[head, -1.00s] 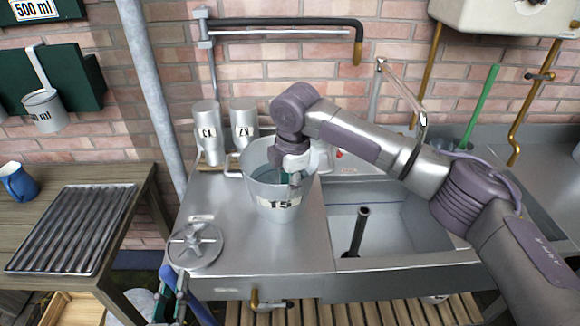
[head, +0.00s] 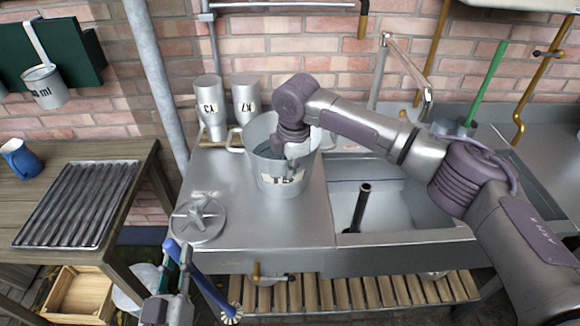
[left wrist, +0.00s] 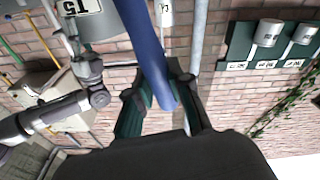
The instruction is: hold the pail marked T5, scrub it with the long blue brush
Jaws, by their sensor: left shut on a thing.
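The grey metal pail marked T5 (head: 262,172) stands upright on the steel counter, left of the sink. Its label also shows upside down at the top of the left wrist view (left wrist: 85,8). My right gripper (head: 297,158) reaches down at the pail's right side; its fingertips are hard to make out, so I cannot tell its grip. My left gripper (head: 177,262) is shut on the long blue brush (head: 208,288), in front of the counter's left end. The brush is tilted, its pale round bristle head low at the right. Its blue handle lies between the fingers in the left wrist view (left wrist: 146,45).
A round lid with a knob (head: 199,220) lies left of the pail. Two labelled cans (head: 211,105) stand behind it. The sink (head: 400,205) has an upright dark pipe. A wooden table (head: 130,205) with a ribbed tray stands left. The counter's front middle is clear.

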